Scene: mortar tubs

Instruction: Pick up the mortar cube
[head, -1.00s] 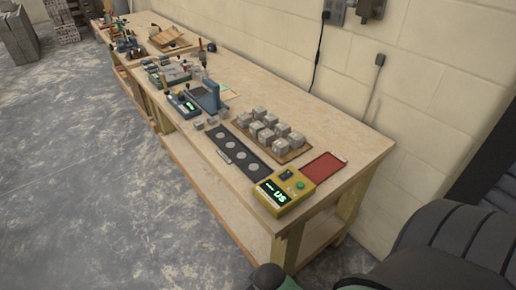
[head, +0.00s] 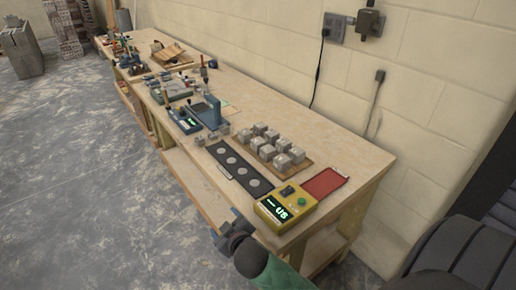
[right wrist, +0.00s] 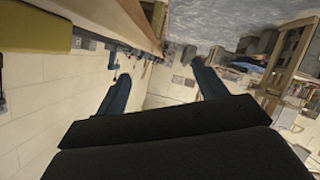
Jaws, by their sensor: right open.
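Several grey mortar cubes (head: 283,160) stand in two rows on a brown board (head: 305,162) on the workbench. A few smaller grey blocks (head: 221,131) sit left of the board; I cannot tell whether they are mortar cubes too. My right gripper (head: 225,224) is off the bench's front edge, left of and nearer than the yellow device, well apart from the cubes. In the right wrist view its two fingers (right wrist: 163,85) are spread with nothing between them. My left gripper is not in view.
A black strip with round grey discs (head: 251,182) lies before the board. A yellow device (head: 284,206) with a lit display and a red mat (head: 325,183) are at the near end. A blue instrument (head: 207,113) and tools crowd the far bench. The bench's back right is clear.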

